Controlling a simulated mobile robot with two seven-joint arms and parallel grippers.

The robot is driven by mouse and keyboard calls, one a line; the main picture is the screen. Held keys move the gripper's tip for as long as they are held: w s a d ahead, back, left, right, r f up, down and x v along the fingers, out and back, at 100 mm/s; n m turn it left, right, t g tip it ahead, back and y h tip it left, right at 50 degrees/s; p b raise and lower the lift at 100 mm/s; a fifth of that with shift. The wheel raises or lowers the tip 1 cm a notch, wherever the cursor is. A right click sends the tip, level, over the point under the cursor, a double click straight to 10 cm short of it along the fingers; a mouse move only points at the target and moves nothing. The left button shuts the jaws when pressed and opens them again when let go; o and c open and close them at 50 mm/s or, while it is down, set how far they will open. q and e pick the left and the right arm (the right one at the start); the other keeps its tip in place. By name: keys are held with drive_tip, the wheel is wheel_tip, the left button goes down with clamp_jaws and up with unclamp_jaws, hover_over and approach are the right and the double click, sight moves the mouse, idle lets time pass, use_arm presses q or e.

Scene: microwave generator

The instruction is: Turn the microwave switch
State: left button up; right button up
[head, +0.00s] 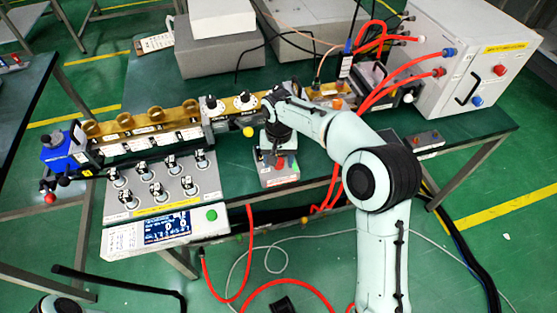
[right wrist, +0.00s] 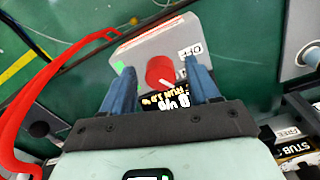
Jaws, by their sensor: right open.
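The switch box is a small grey box (head: 268,181) on the green table, below my right gripper (head: 277,148) in the head view. In the right wrist view the box (right wrist: 140,52) carries a red round knob (right wrist: 160,72) with a white pointer mark and a small green patch at its left. My right gripper (right wrist: 161,82) is open, its two blue fingers on either side of the knob with a gap to each. Part of the box's near edge is hidden by the gripper. My left gripper does not show.
A panel of several knobs (head: 160,187) with a display (head: 168,226) stands left of the box. A brass waveguide row (head: 150,120) runs behind. Red cables (head: 385,90) lead to a large white cabinet (head: 450,60). A small grey box (head: 425,143) lies at right.

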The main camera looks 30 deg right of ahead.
drive_tip(key=shift+f, duration=0.1)
drive_tip(key=c, duration=1)
drive_tip(key=shift+c, duration=0.2)
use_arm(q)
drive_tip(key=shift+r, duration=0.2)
use_arm(e)
drive_tip(key=n+p, duration=0.2)
drive_tip(key=n, duration=0.1)
drive_tip(key=n+p, duration=0.1)
drive_tip(key=n, duration=0.1)
drive_tip(key=shift+n, duration=0.3)
drive_tip(key=n+p, duration=0.1)
drive_tip(key=n, duration=0.2)
drive_tip(key=shift+d+p, duration=0.1)
drive_tip(key=shift+p, duration=0.25)
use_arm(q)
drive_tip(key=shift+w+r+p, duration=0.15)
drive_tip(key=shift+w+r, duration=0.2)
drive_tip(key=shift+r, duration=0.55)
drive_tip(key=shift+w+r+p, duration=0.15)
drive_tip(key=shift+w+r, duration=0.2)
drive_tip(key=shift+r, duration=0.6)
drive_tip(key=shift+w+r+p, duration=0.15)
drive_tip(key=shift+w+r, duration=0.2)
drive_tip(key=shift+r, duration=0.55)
use_arm(e)
drive_tip(key=shift+n, duration=1.5)
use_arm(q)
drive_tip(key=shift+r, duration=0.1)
